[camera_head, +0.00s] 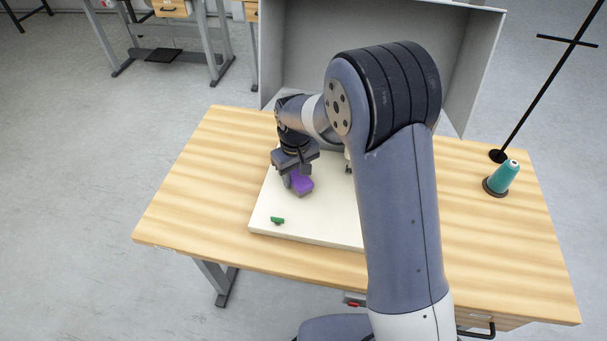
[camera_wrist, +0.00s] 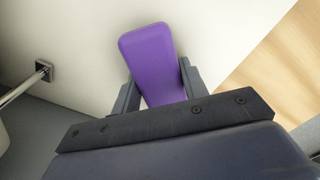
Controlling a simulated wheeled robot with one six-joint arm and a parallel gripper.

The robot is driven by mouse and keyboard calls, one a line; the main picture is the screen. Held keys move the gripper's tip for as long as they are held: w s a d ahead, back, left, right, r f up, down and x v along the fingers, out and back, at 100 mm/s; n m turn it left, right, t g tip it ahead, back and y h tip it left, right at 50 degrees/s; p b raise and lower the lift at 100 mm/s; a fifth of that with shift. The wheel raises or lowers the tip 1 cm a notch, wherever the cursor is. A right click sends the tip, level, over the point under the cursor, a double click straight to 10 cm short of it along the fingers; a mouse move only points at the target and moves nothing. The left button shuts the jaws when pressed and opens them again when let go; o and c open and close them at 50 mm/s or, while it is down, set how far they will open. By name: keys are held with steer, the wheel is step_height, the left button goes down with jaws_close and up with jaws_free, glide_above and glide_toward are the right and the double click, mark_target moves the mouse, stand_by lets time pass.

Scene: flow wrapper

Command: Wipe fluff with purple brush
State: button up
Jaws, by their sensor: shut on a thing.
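The purple brush (camera_head: 301,182) is held in my gripper (camera_head: 295,177) above or on the white board in the head view; I cannot tell whether it touches the board. In the wrist view the brush (camera_wrist: 149,58) points away between the two dark fingers of my gripper (camera_wrist: 158,85), which are shut on it. Its bristles are hidden. No fluff can be made out in either view; my arm covers part of the board.
The white board (camera_head: 265,212) lies on a wooden table (camera_head: 192,192). A small green piece (camera_head: 277,220) lies near its front left corner. A teal spool (camera_head: 502,177) and a black stand (camera_head: 498,156) are at the right. A grey enclosure (camera_head: 290,50) rises behind.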

mark_target(319, 182)
steer(key=shift+a, duration=0.95)
steer(key=shift+w+d+r+p, duration=0.15)
steer(key=shift+w+p, duration=0.2)
steer(key=shift+w, duration=0.65)
steer(key=shift+s+d+b, duration=0.15)
steer(key=shift+s+d, duration=0.05)
steer(key=shift+d, duration=1.05)
steer(key=shift+s+d+b, duration=0.15)
steer(key=shift+d, duration=1.15)
steer(key=shift+s+d+b, duration=0.15)
steer(key=shift+s+d, duration=0.05)
steer(key=shift+d, duration=1.05)
steer(key=shift+f, duration=0.2)
steer(key=shift+r, duration=0.15)
steer(key=shift+r+p, duration=2.15)
steer(key=shift+r, duration=0.8)
step_height(319, 182, up, 3)
steer(key=shift+p, duration=1.1)
